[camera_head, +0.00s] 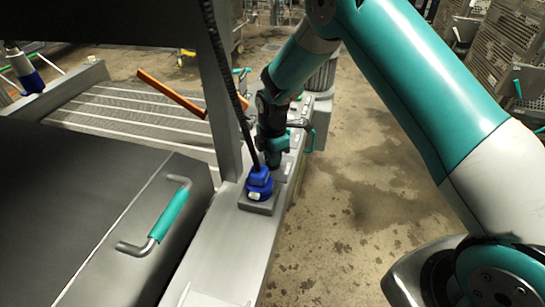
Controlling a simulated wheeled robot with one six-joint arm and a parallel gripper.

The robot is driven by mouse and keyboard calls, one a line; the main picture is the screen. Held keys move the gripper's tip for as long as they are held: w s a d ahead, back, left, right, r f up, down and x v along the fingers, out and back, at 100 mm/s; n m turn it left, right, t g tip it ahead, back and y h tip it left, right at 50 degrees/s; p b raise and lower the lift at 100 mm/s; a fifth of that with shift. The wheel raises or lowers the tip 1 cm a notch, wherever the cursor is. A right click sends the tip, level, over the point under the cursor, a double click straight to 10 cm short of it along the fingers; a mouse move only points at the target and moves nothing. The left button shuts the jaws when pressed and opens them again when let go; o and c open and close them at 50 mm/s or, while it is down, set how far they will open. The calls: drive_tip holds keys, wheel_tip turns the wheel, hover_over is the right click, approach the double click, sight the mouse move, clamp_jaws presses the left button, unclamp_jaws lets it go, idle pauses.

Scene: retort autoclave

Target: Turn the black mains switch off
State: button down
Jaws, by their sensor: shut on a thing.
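My gripper (273,158) points down at the narrow grey control ledge (235,240), just behind the blue plug. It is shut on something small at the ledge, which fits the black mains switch. The switch itself is hidden behind the gripper and the plug, so I cannot see which way it is turned.
The blue plug (259,184) sits in a grey socket box, with a black cable rising from it past a grey post (221,100). A dark lid (110,215) with a teal-gripped handle (168,216) fills the left. An orange bar (170,93) lies over a slatted conveyor. Wet floor at right is clear.

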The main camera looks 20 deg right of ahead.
idle(0.4)
drive_tip(key=c, duration=1.1)
unclamp_jaws()
drive_tip(key=shift+r, duration=0.1)
wheel_tip(320, 180, up, 17)
drive_tip(key=shift+r+b, duration=0.15)
drive_tip(key=shift+b, duration=0.8)
